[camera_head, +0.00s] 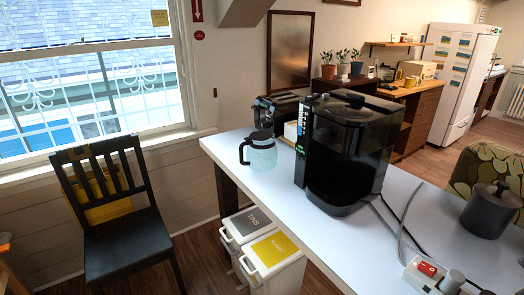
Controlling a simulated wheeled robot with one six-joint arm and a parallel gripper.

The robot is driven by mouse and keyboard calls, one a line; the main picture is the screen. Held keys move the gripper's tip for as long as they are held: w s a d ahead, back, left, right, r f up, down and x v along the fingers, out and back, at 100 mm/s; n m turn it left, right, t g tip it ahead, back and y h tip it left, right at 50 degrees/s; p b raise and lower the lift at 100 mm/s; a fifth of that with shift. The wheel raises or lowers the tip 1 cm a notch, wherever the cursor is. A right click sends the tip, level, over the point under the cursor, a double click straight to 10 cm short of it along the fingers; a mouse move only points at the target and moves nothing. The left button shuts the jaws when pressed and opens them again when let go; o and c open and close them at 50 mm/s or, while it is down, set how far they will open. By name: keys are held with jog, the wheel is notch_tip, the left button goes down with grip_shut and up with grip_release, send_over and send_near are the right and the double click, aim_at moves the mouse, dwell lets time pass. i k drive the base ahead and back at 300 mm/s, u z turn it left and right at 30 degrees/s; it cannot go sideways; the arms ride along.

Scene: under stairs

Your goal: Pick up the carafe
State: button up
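The carafe (263,156) is clear glass with a dark lid and a black handle on its left side. It stands upright on the white table, near the table's far left end. It is to the left of a large black coffee machine (345,150) and apart from it. My gripper is not in view.
A dark appliance (272,112) stands behind the carafe. White bins (272,262) stand below the table's left edge, and a black chair (122,222) is to the left. A power strip (428,275), cables and a dark lidded canister (489,212) lie at the right. The front tabletop is mostly clear.

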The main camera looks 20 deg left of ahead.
aim_at(261, 156)
jog(key=u, duration=0.5)
jog(key=k, duration=0.6)
jog(key=u, duration=1)
jog(key=i, duration=1.8)
jog(key=z, duration=0.3)
